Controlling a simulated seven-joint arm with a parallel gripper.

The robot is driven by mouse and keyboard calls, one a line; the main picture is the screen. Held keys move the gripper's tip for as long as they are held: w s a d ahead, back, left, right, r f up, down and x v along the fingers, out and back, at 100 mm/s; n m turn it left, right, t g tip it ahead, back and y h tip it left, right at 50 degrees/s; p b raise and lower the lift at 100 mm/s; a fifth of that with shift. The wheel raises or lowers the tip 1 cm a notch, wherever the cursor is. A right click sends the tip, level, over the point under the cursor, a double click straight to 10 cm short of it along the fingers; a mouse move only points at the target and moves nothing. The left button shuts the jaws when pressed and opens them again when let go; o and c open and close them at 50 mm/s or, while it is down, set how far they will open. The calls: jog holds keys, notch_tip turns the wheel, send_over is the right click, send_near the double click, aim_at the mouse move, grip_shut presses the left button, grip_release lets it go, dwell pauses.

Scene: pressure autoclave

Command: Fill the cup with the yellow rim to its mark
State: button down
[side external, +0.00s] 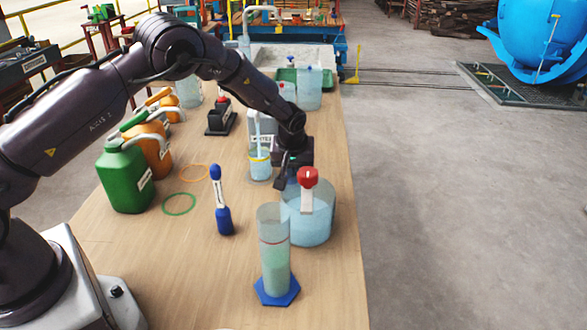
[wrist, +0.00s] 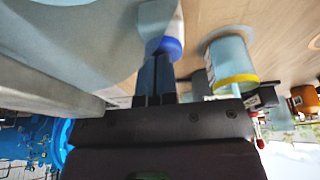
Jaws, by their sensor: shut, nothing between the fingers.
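The cup with the yellow rim (side external: 259,170) stands upright on the table, left of my gripper. It looks pale blue below its yellow band, but I cannot make out the liquid level or a mark. A pale, thin spout comes down over it from a labelled dispenser (side external: 262,126). My gripper (side external: 282,183) is shut and empty, beside the cup and behind the wide clear vessel (side external: 318,225) with the red-topped fitting (side external: 308,178). In the wrist view the cup (wrist: 229,62) is right of my shut fingers (wrist: 155,75). A blue-and-white object (wrist: 171,46) shows just beyond the fingertips.
A tall cylinder (side external: 273,248) on a blue base stands at the front. A blue-and-white stick (side external: 222,206) stands left of it. Green (side external: 125,178) and orange (side external: 157,150) jugs line the left. Table is clear around the green ring (side external: 179,212).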

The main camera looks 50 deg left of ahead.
notch_tip(320, 180, up, 4)
jog(key=shift+f, duration=0.15)
jog(key=v, duration=1)
jog(key=shift+w, duration=0.1)
jog(key=shift+a+r, duration=0.15)
jog(key=shift+r, duration=0.75)
jog(key=x, duration=0.4)
jog(key=s+x, duration=0.1)
jog(key=x, duration=0.8)
jog(key=shift+s+d+f, duration=0.15)
jog(key=shift+d+f, duration=0.1)
jog(key=shift+f, duration=0.3)
